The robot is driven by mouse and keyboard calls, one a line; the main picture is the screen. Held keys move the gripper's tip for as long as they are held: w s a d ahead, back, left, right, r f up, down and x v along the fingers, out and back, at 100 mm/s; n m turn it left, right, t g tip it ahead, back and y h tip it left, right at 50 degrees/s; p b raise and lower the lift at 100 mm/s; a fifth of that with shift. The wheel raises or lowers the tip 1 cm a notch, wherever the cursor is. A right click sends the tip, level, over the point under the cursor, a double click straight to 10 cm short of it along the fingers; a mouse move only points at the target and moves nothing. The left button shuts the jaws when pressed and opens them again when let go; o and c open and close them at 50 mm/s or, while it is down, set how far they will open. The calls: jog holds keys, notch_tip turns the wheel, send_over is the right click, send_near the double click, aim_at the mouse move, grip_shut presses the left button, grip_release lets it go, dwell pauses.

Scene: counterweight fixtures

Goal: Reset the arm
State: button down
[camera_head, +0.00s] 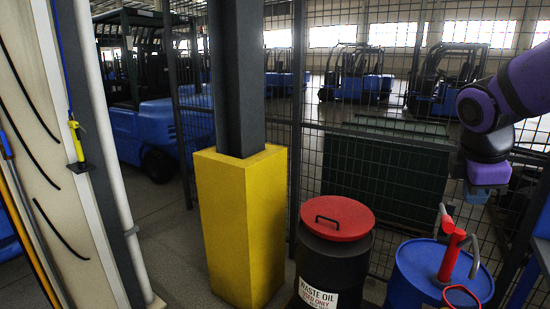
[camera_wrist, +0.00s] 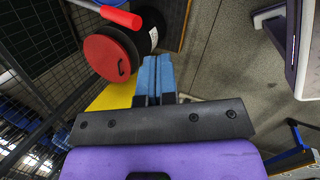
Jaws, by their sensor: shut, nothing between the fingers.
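My purple arm reaches in from the right edge of the head view. My gripper (camera_head: 477,195) hangs from it with blue fingertips pointing down, above and slightly right of the blue drum's red pump handle. In the wrist view my gripper (camera_wrist: 156,62) shows two blue fingers pressed together with nothing between them. The fingers hang clear of the drums, touching nothing that I can see.
A black waste-oil drum (camera_head: 325,265) with a red lid (camera_head: 337,217) stands beside a blue drum (camera_head: 420,277) with a red pump (camera_head: 451,257). A yellow post base (camera_head: 240,225) stands left of them. A wire mesh fence (camera_head: 390,125) runs behind; blue forklifts (camera_head: 355,82) stand beyond.

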jog(key=s+a+r+m+t+y, duration=0.1)
jog(key=s+a+m, duration=0.2)
jog(key=s+m, duration=0.4)
jog(key=s+a+r+m+t+y, duration=0.1)
jog(key=s+a+r+m+y, duration=0.1)
jog(key=s+m, duration=0.5)
jog(key=shift+a+r+t, duration=0.2)
jog(key=shift+a+t, duration=0.1)
jog(key=shift+a, duration=0.3)
